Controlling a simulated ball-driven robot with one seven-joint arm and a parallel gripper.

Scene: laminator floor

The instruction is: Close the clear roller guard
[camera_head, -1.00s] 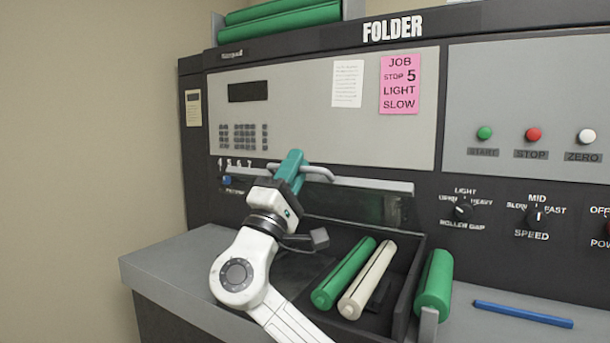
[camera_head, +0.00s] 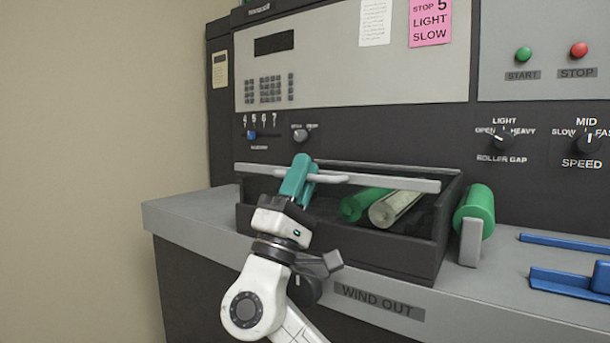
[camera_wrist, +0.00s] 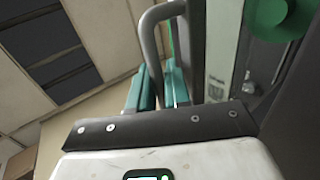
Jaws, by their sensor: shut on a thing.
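The clear roller guard has a grey front bar (camera_head: 395,183) with a curved grey handle (camera_head: 330,179) on it. The bar lies across above the dark roller tray (camera_head: 385,257), close to its front and rim height; whether it touches the rim I cannot tell. A green roller (camera_head: 358,206) and a cream roller (camera_head: 392,210) show beneath the bar, partly seen through the clear panel. My gripper (camera_head: 302,174), with teal fingers, is shut on the handle at its left part. In the wrist view the handle (camera_wrist: 150,40) runs down between my fingers (camera_wrist: 158,85).
A green roller (camera_head: 476,208) stands on a grey support right of the tray. The control panel (camera_head: 350,75) with knobs rises behind. The ledge left of the tray is clear.

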